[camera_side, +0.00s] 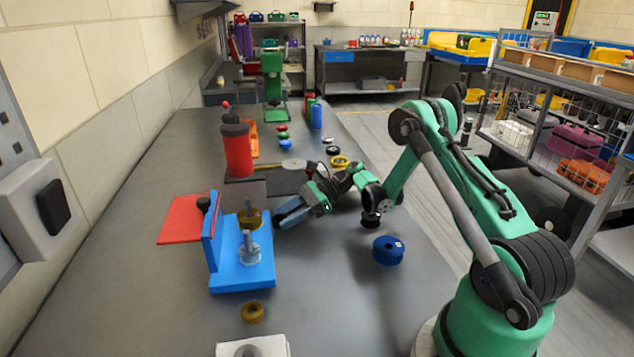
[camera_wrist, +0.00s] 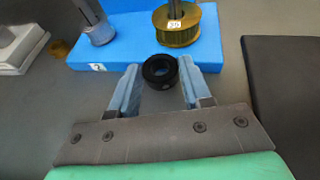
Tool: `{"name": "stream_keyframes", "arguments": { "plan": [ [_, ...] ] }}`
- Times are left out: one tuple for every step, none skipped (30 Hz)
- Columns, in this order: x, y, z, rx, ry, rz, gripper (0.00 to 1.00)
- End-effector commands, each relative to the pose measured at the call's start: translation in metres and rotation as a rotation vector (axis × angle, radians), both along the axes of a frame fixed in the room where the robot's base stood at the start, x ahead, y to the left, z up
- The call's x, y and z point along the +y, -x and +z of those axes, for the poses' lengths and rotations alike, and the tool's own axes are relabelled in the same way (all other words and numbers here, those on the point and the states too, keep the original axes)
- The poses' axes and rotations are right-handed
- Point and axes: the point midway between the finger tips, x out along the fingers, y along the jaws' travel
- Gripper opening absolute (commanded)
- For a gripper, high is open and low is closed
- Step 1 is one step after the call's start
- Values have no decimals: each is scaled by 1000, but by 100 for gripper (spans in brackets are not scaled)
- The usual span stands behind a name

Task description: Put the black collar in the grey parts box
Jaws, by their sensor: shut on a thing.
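The black collar (camera_wrist: 160,72) is a small thick ring between my fingertips in the wrist view. My gripper (camera_wrist: 160,80) is shut on it, one blue-grey finger on each side. I cannot identify the grey parts box with certainty. A pale, box-like thing (camera_side: 252,346) is cut off at the bottom edge of the side view, and it also shows at the left of the wrist view (camera_wrist: 18,45).
A brass ring (camera_side: 253,312) lies in front. A blue spool (camera_side: 388,250) stands to the right. A dark plate (camera_side: 282,182) and a red cylinder (camera_side: 237,150) are behind.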

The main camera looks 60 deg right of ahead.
Motion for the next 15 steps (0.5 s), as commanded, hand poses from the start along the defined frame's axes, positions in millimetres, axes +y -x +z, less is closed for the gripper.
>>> {"name": "stream_keyframes", "arguments": {
  "plan": [
    [0,0,-8,0,0,0,0],
    [0,0,-11,0,0,0,0],
    [0,0,-15,0,0,0,0],
    [0,0,-17,0,0,0,0],
    [0,0,-19,0,0,0,0],
    [0,0,-20,0,0,0,0],
    [0,0,-20,0,0,0,0],
    [0,0,-20,0,0,0,0],
    [0,0,-20,0,0,0,0],
    [0,0,-20,0,0,0,0],
    [0,0,-20,0,0,0,0],
    [0,0,-20,0,0,0,0],
    [0,0,-20,0,0,0,0],
    [0,0,-20,0,0,0,0],
    [0,0,-21,0,0,0,0]
  ]
}}
